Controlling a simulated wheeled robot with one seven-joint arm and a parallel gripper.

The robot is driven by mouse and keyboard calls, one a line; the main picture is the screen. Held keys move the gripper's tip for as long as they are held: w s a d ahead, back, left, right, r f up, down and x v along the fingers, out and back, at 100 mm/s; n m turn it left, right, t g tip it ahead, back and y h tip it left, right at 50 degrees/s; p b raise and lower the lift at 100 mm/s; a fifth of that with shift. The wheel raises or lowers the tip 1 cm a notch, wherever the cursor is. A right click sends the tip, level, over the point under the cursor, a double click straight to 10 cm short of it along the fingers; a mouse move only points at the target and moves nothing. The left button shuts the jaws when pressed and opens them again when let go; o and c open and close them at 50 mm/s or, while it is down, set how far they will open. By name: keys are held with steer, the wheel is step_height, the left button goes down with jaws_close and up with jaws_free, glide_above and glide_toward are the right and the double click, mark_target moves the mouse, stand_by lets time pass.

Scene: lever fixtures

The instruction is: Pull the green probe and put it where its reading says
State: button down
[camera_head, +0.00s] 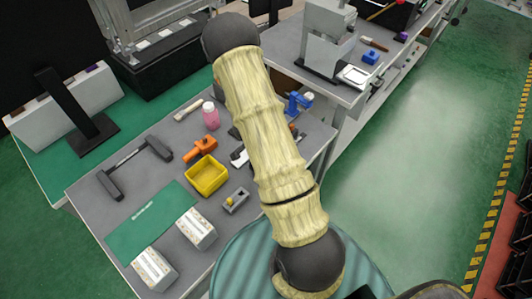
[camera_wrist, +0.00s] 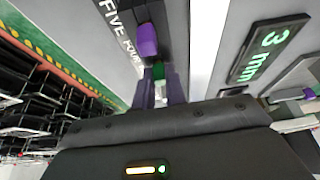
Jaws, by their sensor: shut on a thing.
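In the wrist view, my gripper (camera_wrist: 159,88) is shut on a small green piece, which I take to be the green probe (camera_wrist: 157,71). Only a short part of it shows between the purple fingers. A purple cylinder (camera_wrist: 147,40) is just beyond the fingertips on a dark panel. White words "FIVE" and "FOUR" (camera_wrist: 120,22) are beside it. A dark display (camera_wrist: 270,48) on the right reads "3 mm" in green. I cannot tell whether the probe is still in a socket. My gripper does not show in the head view.
In the head view, a grey bench (camera_head: 90,190) holds a yellow bin (camera_head: 206,175), an orange tool (camera_head: 201,149), a pink bottle (camera_head: 211,116) and two white boxes. My arm hides part of the bench. Green floor (camera_head: 410,170) at right is clear.

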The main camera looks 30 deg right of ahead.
steer(key=shift+r+p, duration=0.65)
steer(key=shift+p, duration=0.1)
stand_by(1.2)
steer(key=shift+r+p, duration=1.95)
steer(key=shift+p, duration=0.1)
steer(key=shift+r, duration=0.1)
steer(key=shift+r+p, duration=1.05)
steer(key=shift+p, duration=0.1)
steer(key=shift+f, duration=0.1)
